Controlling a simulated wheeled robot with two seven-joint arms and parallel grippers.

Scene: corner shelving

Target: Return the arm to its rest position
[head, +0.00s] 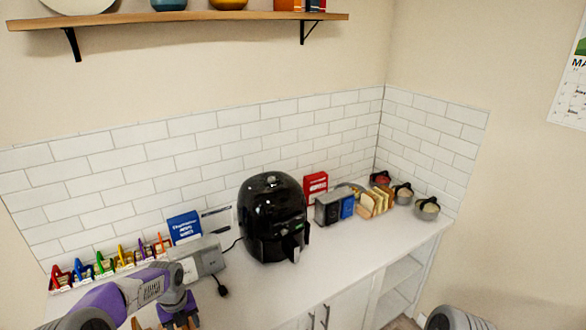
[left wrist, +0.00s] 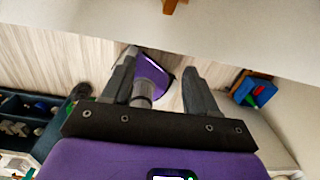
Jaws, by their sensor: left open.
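My left arm (head: 125,295) is purple and grey and comes in at the bottom left of the head view, in front of the counter's left part. My left gripper (head: 180,322) hangs at the bottom edge there, pointing down. In the left wrist view my left gripper (left wrist: 158,75) is open, with its two grey fingers apart and nothing held between them. Wooden floor shows beyond the fingers, with a purple and grey part that looks like my own body. Of my right arm only a grey link (head: 452,318) shows at the bottom right; its gripper is out of view.
The white counter (head: 330,255) carries a black air fryer (head: 272,215), a grey box-shaped appliance (head: 203,258), a toaster (head: 333,207) and several small pots. A wooden shelf (head: 180,17) hangs above. The left wrist view shows a blue bin (left wrist: 252,92).

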